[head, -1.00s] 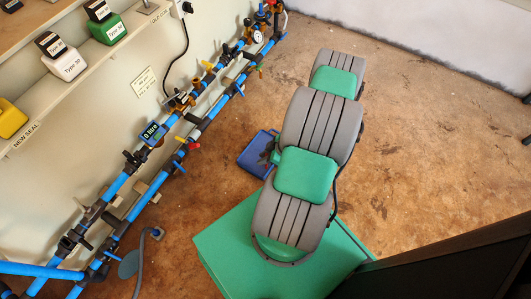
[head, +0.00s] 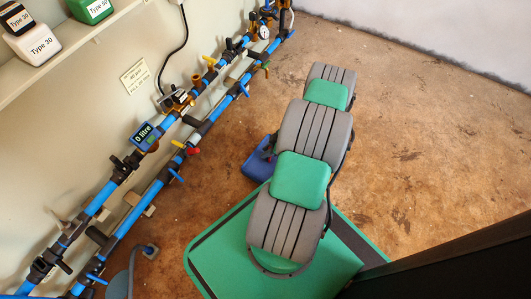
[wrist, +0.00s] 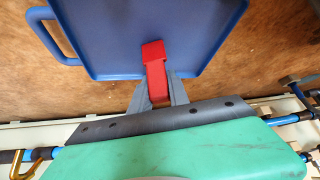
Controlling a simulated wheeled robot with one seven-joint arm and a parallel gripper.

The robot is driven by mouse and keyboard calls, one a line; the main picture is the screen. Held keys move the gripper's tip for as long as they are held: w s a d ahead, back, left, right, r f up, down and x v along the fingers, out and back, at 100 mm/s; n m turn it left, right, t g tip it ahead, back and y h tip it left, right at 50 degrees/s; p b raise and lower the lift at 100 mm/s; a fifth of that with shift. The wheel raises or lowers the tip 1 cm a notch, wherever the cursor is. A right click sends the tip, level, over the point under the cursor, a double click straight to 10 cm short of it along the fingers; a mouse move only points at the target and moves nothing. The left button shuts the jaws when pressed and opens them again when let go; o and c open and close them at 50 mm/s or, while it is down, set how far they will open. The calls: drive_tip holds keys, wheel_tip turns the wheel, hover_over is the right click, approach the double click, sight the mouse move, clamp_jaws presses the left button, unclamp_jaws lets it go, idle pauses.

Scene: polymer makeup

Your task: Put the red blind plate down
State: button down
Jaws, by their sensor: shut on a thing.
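The red blind plate (wrist: 155,62) is held between the two grey fingers of my gripper (wrist: 158,88) in the wrist view. Its wide end sticks out past the fingertips and appears over the blue tray (wrist: 110,40). I cannot tell whether it touches the tray. The tray lies on the brown floor and also shows in the head view (head: 257,170), partly covered by my arm. There the red plate is hidden.
Blue pipes (head: 155,200) with valves and gauges run along the wall on the left. A shelf (head: 75,65) with labelled blocks is above them. Open brown floor (head: 420,150) lies to the right of my arm. A dark panel (head: 460,265) stands at lower right.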

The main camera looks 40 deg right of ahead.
drive_tip(key=shift+f, duration=0.15)
drive_tip(key=c, duration=1.3)
unclamp_jaws()
drive_tip(key=shift+o, duration=0.2)
